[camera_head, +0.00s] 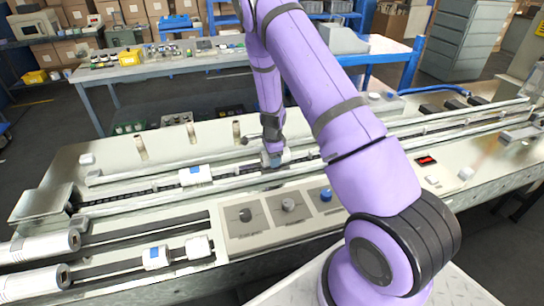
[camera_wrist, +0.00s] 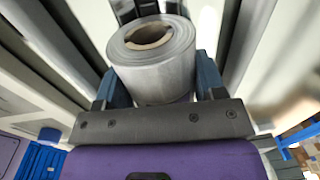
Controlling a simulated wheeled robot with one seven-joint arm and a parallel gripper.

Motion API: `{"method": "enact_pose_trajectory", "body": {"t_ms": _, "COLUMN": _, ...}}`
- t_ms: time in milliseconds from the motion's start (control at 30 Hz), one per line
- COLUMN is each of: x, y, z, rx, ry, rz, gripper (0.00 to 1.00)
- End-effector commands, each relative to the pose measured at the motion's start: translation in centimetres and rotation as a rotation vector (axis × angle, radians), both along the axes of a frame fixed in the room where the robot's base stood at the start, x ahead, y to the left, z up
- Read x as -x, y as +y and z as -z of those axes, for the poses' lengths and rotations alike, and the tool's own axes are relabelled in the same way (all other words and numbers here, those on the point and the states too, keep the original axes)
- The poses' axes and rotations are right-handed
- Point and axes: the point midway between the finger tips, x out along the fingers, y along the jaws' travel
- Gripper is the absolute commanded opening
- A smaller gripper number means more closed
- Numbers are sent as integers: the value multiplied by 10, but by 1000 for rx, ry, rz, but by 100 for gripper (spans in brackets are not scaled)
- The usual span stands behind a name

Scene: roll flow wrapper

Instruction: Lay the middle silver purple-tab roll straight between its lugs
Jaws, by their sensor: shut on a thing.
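A silver-grey roll (camera_wrist: 152,62) with a brown hollow core is between the two blue-grey fingers of my gripper (camera_wrist: 158,82) in the wrist view. The fingers press on its opposite sides, and its open end faces the camera. No purple tab shows on it. In the head view my gripper (camera_head: 272,158) is low over the long chain channel (camera_head: 130,194), near the middle of the machine. There the roll is mostly hidden by the gripper and arm. A white piece with a blue patch (camera_head: 196,175) lies in the same channel to the left. Individual lugs are too small to tell.
A grey panel with knobs (camera_head: 284,210) stands in front of the channel. Large white film rolls (camera_head: 38,247) are at the left front, near another blue-patched white piece (camera_head: 155,257). Rails border the channel. A workbench (camera_head: 180,65) stands behind.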

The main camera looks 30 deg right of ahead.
Motion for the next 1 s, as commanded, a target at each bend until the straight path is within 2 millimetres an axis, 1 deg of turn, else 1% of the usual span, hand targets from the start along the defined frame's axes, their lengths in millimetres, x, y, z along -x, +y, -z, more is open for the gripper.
{"method": "enact_pose_trajectory", "body": {"t_ms": 967, "x": 0, "y": -1, "z": 14, "rx": 0, "ry": -1, "rz": 1, "gripper": 29}}
{"method": "enact_pose_trajectory", "body": {"t_ms": 1000, "x": 0, "y": 0, "z": 14, "rx": 0, "ry": -1, "rz": 1, "gripper": 73}}
